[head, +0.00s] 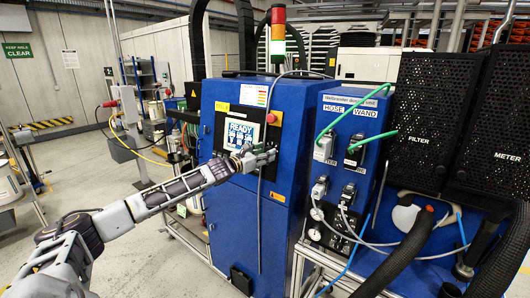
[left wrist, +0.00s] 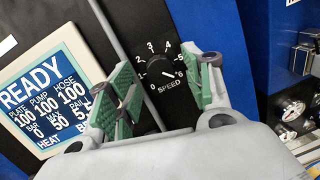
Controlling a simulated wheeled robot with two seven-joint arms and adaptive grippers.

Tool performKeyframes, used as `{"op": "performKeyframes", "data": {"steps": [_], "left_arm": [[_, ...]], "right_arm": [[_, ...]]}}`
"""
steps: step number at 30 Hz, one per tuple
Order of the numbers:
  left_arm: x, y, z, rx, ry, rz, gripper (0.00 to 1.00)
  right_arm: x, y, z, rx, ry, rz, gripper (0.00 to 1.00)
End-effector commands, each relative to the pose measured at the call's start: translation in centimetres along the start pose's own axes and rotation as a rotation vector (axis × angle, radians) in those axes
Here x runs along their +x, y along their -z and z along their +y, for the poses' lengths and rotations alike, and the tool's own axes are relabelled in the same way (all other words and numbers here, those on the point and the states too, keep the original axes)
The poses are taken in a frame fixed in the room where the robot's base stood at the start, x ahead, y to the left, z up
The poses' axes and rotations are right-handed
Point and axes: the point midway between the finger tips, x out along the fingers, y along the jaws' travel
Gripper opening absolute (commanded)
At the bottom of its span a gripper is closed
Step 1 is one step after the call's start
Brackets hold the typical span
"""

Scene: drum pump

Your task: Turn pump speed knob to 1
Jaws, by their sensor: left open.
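The pump speed knob (left wrist: 160,72) is a small black dial on the black panel, ringed by white numbers from 0 to 6 with SPEED printed below. Its pale pointer line appears to point to the lower right, near 6. My left gripper (left wrist: 164,82) is open, its green-padded fingers on either side of the knob in the left wrist view. Contact with the knob cannot be told. In the head view the left gripper (head: 262,157) is at the front panel, just right of and below the display, and hides the knob. My right gripper is not in view.
A READY display (head: 240,134) sits left of the knob; it also shows in the left wrist view (left wrist: 45,95). A grey cable (head: 261,205) hangs down the blue cabinet front (head: 233,220). Hose connectors (head: 324,147), gauges and black hoses (head: 405,255) are to the right. Open floor lies left.

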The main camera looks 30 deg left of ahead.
Motion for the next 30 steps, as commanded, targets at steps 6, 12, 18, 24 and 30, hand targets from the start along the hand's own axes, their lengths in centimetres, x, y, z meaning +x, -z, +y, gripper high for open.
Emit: {"op": "performKeyframes", "data": {"steps": [6, 12, 18, 24, 30], "left_arm": [[0.6, -0.1, 0.0, 0.002, 0.000, 0.000, 0.51], [0.7, -0.1, -0.1, 0.002, 0.001, 0.000, 0.51], [0.7, 0.0, -0.1, 0.002, 0.001, 0.000, 0.48], [0.7, 0.0, -0.1, 0.002, 0.001, 0.000, 0.23], [0.7, 0.0, 0.0, 0.002, 0.001, 0.000, 0.04]], "right_arm": [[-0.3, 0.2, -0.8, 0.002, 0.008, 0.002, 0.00], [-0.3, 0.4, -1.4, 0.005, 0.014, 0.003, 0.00], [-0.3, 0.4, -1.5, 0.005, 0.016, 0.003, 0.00], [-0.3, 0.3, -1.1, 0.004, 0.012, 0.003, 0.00], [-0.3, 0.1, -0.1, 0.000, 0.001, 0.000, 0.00]]}}
